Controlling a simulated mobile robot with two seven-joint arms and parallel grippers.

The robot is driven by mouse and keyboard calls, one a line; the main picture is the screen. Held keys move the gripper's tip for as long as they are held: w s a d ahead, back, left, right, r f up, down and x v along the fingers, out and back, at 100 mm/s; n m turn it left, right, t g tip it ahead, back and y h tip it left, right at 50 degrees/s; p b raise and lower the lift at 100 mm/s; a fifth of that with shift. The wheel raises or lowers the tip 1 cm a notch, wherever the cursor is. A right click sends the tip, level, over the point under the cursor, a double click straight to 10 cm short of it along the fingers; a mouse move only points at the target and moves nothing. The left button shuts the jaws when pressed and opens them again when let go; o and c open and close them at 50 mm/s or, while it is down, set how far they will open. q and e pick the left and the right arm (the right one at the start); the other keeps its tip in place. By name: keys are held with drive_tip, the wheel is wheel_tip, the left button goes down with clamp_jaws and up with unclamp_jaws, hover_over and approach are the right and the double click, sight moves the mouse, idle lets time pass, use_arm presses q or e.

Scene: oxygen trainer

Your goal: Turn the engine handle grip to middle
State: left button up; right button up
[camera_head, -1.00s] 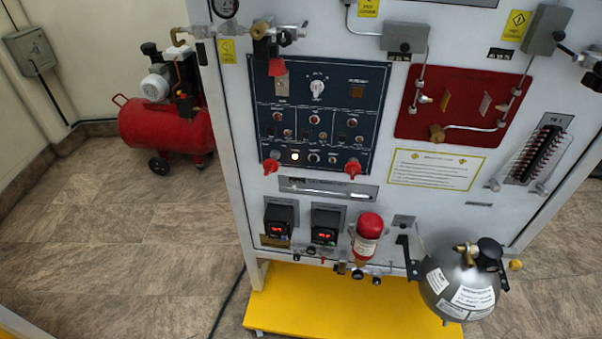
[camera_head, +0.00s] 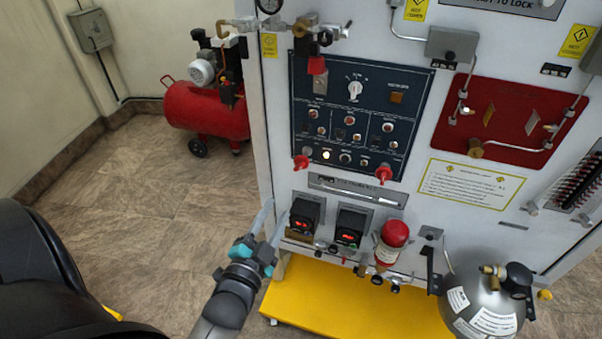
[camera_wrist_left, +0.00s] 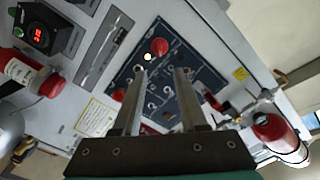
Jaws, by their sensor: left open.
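The dark blue control panel (camera_head: 296,105) is on the upright white trainer. It has a white rotary knob (camera_head: 354,90) near its top middle and two red grips, a left one (camera_head: 301,161) and a right one (camera_head: 383,173), at its lower corners. I cannot tell which of these is the engine handle grip. My left gripper (camera_head: 277,210) is open and empty, left of the two meters and below the panel, apart from the grips. In the left wrist view its fingers (camera_wrist_left: 160,74) point toward the panel, with a red grip (camera_wrist_left: 159,46) just beyond. My right gripper is out of view.
A red fire extinguisher (camera_head: 391,245) and a grey sphere tank (camera_head: 482,303) stand out from the trainer's lower front. Two black meters with red displays, one left (camera_head: 305,215) and one right (camera_head: 351,225), are close to my left gripper. A red compressor (camera_head: 208,110) stands behind left.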

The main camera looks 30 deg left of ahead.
sight(298, 169)
use_arm(q)
drive_tip(key=b+x, duration=0.1)
drive_tip(key=x, duration=1.2)
drive_tip(key=shift+w, duration=0.15)
drive_tip(key=shift+c, duration=0.3)
clamp_jaws()
